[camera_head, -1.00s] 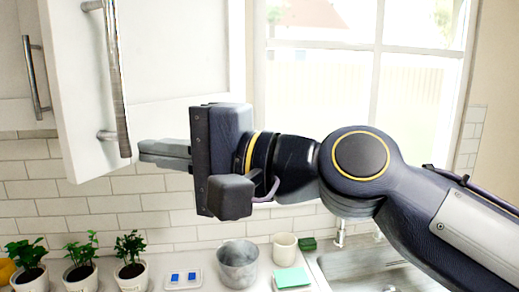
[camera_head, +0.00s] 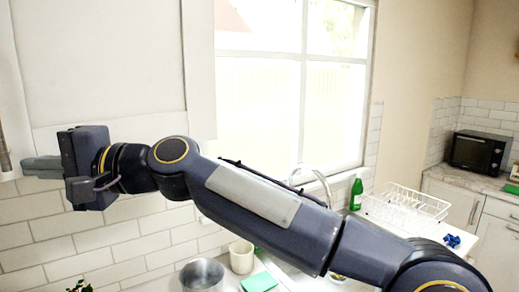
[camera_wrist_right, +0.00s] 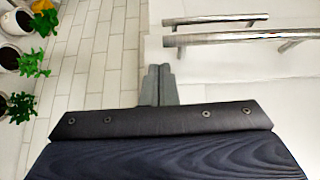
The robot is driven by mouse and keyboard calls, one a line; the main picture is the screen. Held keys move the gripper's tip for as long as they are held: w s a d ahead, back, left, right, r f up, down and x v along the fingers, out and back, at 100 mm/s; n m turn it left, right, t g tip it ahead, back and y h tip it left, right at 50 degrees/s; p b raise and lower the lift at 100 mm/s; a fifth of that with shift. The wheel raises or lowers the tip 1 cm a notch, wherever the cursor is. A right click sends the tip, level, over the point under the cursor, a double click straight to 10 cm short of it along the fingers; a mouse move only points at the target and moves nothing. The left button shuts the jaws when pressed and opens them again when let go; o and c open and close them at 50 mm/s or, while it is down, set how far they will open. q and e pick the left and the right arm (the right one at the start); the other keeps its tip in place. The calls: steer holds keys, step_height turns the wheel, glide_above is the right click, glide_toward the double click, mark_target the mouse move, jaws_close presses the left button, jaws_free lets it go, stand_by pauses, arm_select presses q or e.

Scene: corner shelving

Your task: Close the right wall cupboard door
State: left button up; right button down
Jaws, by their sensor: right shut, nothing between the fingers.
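The right wall cupboard door (camera_head: 14,85) is a white panel cut off by the left edge of the head view, with part of its metal bar handle (camera_head: 3,152) showing. In the wrist view its white face (camera_wrist_right: 250,75) fills the right side, below the long bar handle (camera_wrist_right: 245,37). My right gripper (camera_head: 42,167) is shut and empty, its fingers at the door's lower end. In the wrist view the fingers (camera_wrist_right: 159,85) overlap the door's edge; I cannot tell whether they touch it. My left gripper is out of view.
A second bar handle (camera_wrist_right: 215,20) lies beyond. Potted plants (camera_wrist_right: 22,60) stand at left in the wrist view. A metal pot (camera_head: 202,275), a cup (camera_head: 241,257) and a green bottle (camera_head: 356,193) are below. A dish rack (camera_head: 405,207) stands further right.

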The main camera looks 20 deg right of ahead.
steer(key=w+t, duration=0.1)
steer(key=w+a+m+t+h, duration=0.1)
steer(key=w, duration=0.1)
steer(key=w+a+m+t+p, duration=0.1)
steer(key=w, duration=0.1)
steer(key=shift+a+r, duration=0.1)
steer(key=shift+a, duration=0.1)
steer(key=shift+w+d, duration=0.1)
